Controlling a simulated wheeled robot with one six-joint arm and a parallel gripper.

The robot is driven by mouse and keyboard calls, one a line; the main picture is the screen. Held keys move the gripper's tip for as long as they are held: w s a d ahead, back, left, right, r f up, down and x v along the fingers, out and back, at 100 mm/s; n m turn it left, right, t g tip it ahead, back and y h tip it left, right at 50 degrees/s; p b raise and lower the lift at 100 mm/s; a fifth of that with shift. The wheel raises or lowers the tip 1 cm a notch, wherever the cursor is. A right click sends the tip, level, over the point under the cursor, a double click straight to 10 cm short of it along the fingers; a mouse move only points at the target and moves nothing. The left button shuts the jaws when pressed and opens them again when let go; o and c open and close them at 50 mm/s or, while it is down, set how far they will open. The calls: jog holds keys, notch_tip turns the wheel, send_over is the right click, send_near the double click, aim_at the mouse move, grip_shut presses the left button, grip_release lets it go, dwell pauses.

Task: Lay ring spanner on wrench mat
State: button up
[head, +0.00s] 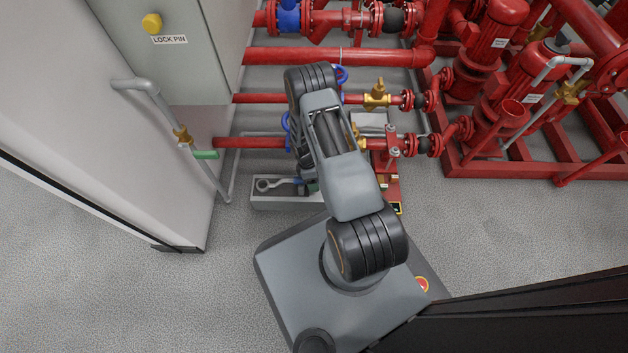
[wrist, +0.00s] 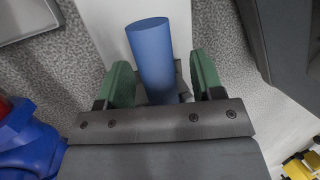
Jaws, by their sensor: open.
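The ring spanner (head: 265,185) shows in the head view with its grey ring end at the left of a low pale grey box (head: 283,200) with a dark top. Its blue handle (wrist: 157,60) lies between my gripper's green fingers (wrist: 162,85) in the wrist view. The fingers are open, with a gap on each side of the handle. In the head view my arm hides most of the gripper and the right part of the box. I cannot tell whether the box's dark top is the wrench mat; no other mat is clear.
Red pipes (head: 330,57) with valves run behind the box. Red pumps on a red frame (head: 490,165) fill the right. The speckled floor (head: 130,290) at front left is clear.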

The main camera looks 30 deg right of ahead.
jog(key=p+v, duration=0.5)
jog(key=v, duration=0.8)
jog(key=shift+r, duration=0.35)
jog(key=shift+w, duration=0.1)
jog(key=a+r+m+t+p, duration=0.25)
jog(key=r+p, duration=0.65)
jog(key=r, duration=1.1)
jog(key=a+r+m+t+p, duration=0.1)
jog(key=r+m+p, duration=0.2)
jog(key=r+p, duration=1.15)
jog(key=s+a+r+m+t+p, duration=0.1)
jog(key=s+r+p, duration=0.3)
jog(key=r, duration=0.8)
jog(key=s+a+r+m+t+p, duration=0.1)
jog(key=s+r+m+p, duration=0.2)
jog(key=r, duration=1)
jog(key=s+a+r+m+t+p, duration=0.2)
jog(key=s+r+p, duration=0.4)
jog(key=r, duration=0.7)
jog(key=shift+s+y, duration=0.4)
jog(key=shift+s, duration=0.05)
jog(key=shift+s+a+r+m, duration=0.2)
jog(key=shift+s+r+m, duration=0.2)
jog(key=shift+m, duration=0.05)
jog(key=shift+c, duration=0.2)
